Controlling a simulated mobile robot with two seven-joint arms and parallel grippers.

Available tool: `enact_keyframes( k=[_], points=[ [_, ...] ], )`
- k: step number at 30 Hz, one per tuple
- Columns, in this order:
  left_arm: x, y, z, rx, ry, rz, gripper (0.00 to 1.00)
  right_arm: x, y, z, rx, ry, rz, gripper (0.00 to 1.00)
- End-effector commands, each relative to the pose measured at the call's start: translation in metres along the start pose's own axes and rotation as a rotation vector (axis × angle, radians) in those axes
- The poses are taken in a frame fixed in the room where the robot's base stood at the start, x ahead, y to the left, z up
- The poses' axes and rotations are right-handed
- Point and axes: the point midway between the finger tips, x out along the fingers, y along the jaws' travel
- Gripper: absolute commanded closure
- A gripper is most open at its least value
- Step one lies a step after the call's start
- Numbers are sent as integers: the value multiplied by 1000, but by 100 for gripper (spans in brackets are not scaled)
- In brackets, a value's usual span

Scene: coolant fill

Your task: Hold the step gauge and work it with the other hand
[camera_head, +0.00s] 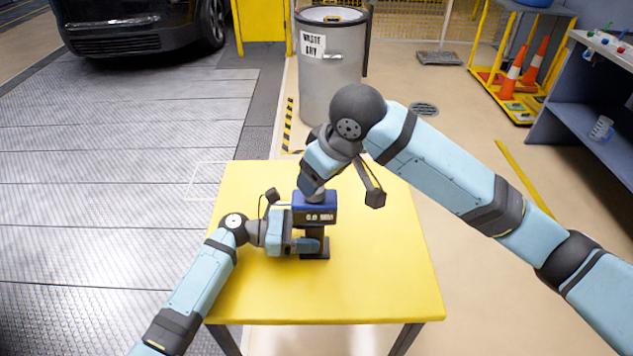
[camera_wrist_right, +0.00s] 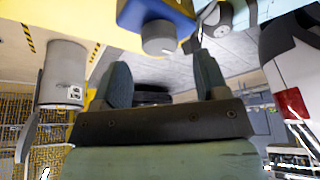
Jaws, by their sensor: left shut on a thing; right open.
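The step gauge (camera_head: 315,208) is a blue block whose display reads about "0.0 MM", on a dark post and base, upright at the yellow table (camera_head: 350,290). My left gripper (camera_head: 310,245) comes in from the left and is shut on the gauge's lower post, below the display. My right gripper (camera_head: 311,188) is above the gauge, and its arm partly hides the top. In the right wrist view, its fingers (camera_wrist_right: 163,75) are open and empty. The gauge's blue body (camera_wrist_right: 165,12) and a grey round knob (camera_wrist_right: 160,37) show just beyond the fingertips.
A grey waste bin (camera_head: 330,80) stands behind the table. A dark car (camera_head: 140,25) is at the back left. A yellow cart with orange cones (camera_head: 512,72) and a blue shelf unit (camera_head: 590,100) stand at the right. The table's front is clear.

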Motion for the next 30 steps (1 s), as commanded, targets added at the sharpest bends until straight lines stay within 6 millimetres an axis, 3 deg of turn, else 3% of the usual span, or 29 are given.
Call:
enact_keyframes(
  k=[6,12,30],
  points=[
    [0,0,0,0,0,0,66,-48,0,0,0,2,2,33],
    [0,0,0,0,0,0,66,-74,0,0,1,0,1,33],
    [0,0,0,0,0,0,66,-81,0,0,1,-1,1,33]
  ],
)
